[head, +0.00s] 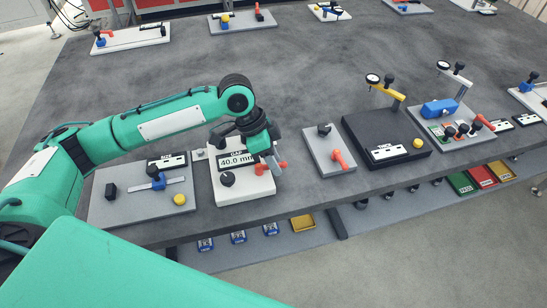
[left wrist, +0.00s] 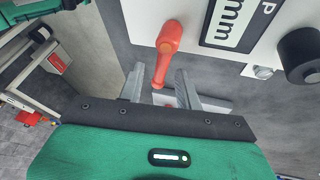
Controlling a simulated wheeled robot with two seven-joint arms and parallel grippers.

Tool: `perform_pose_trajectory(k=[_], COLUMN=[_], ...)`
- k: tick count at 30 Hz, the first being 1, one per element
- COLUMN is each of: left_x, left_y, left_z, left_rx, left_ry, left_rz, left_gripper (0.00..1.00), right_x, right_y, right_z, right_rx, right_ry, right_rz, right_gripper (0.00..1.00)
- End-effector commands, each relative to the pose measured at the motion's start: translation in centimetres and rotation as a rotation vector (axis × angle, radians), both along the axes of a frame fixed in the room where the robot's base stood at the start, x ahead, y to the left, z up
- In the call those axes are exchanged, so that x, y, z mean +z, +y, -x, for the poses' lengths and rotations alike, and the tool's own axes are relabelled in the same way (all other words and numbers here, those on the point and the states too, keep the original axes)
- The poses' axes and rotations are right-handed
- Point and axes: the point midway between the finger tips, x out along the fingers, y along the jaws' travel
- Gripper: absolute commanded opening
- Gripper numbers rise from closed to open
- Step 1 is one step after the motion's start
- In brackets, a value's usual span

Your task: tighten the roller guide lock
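A white unit (head: 228,190) with a display reading 40.0 mm and a black knob (head: 228,179) stands near the table's front edge. An orange lever (head: 260,169) sits at its right side; I cannot tell for sure that it is the roller guide lock. My left gripper (head: 273,163) is over this right side. In the left wrist view, an orange lever (left wrist: 166,48) points toward the gripper (left wrist: 160,84). The two grey fingers are apart, with the lever's end seen between them; contact cannot be told. A second orange piece (head: 283,164) shows beside the fingers. My right gripper is not in view.
A grey plate (head: 105,205) with a blue slider and yellow button lies left of the unit. A plate (head: 318,148) with an orange lever (head: 338,157) and a dark base (head: 365,125) with a gauge stand right.

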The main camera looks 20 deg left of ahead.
Motion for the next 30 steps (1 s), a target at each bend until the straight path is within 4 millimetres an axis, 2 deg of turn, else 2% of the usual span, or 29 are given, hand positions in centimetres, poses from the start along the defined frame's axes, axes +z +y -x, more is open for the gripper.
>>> perform_pose_trajectory(k=[1, 5, 17, 26, 30], left_x=[0.0, 0.0, 0.4, 0.7, 0.6], left_y=[0.0, 0.0, -0.1, -0.4, -0.5], left_z=[0.0, 0.0, 0.2, 0.8, 1.3], left_rx=[0.0, 0.0, -0.051, -0.252, -0.384], left_ry=[0.0, 0.0, 0.001, 0.004, 0.004], left_rz=[0.0, 0.0, 0.0, 0.001, 0.002], left_gripper=[0.24, 0.0, 0.0, 0.0, 0.0], right_x=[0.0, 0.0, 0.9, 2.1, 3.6], right_y=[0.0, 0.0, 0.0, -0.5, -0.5], right_z=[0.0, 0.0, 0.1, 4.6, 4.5], right_rx=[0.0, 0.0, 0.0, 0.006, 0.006], right_ry=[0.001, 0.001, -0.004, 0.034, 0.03], right_rz=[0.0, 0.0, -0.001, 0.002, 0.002], right_gripper=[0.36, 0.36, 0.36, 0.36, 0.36])
